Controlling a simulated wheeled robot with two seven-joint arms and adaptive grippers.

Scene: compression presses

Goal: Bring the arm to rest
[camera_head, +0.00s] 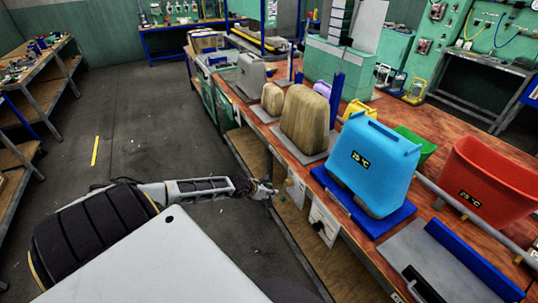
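My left arm (200,190) comes in from the lower left and stretches right, over the floor towards the long workbench. My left gripper (264,189) is at its end, close to the bench's near side in the picture. Nothing is visibly held in it, but it is too small to tell whether its fingers are open or shut. I cannot tell whether it touches the bench. My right arm and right gripper are not in view.
On the workbench (263,117) stand a blue bin (368,158) marked 25 °C, a red bin (487,180), a brown block (305,120) and a grey container (251,75). Shelving (40,95) is at the left. The dark floor (135,105) between is clear.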

